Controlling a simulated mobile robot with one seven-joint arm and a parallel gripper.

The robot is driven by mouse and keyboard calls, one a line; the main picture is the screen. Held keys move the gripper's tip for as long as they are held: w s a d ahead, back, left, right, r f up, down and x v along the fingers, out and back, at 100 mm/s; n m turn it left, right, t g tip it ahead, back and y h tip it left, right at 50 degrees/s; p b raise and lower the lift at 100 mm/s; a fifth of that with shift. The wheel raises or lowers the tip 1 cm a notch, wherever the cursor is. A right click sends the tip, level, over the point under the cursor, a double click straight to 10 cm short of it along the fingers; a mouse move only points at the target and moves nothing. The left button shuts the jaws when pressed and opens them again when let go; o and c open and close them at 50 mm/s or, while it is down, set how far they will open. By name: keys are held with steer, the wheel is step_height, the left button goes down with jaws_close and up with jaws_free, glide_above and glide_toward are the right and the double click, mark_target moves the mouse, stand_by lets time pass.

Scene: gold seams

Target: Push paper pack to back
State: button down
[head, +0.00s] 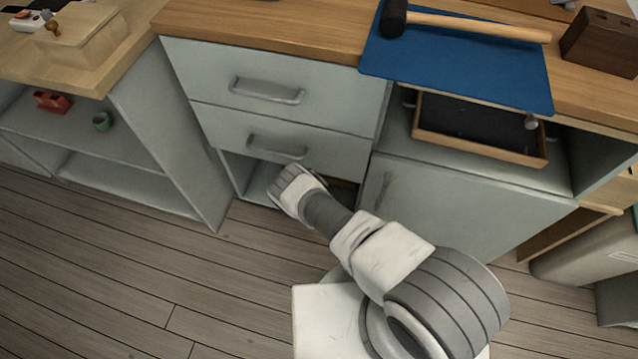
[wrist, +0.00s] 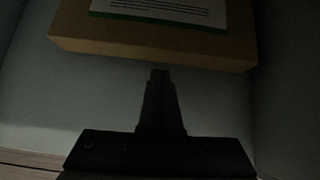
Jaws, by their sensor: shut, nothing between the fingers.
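The paper pack (wrist: 200,47) shows in the wrist view as a brown block with a white, green-edged label (wrist: 160,10) on top. It lies inside the dark cubby at the top of the picture, and its far part is cut off by the frame. My gripper (wrist: 160,73) is shut and empty. Its tips point at the middle of the pack's near face, close to it; I cannot tell if they touch. In the head view my arm reaches into the open cubby (head: 262,180) below two drawers, and my gripper is hidden inside.
Two shut drawers (head: 250,120) sit above the cubby. A shut cabinet door (head: 440,205) stands to its right, below a shelf with a wooden tray (head: 480,130). A lower shelf unit (head: 100,140) stands to the left. The floor (head: 110,270) in front is clear.

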steer(key=shift+s+a, duration=0.3)
steer(key=shift+s, duration=0.55)
steer(key=p+v, duration=0.7)
steer(key=v, duration=0.3)
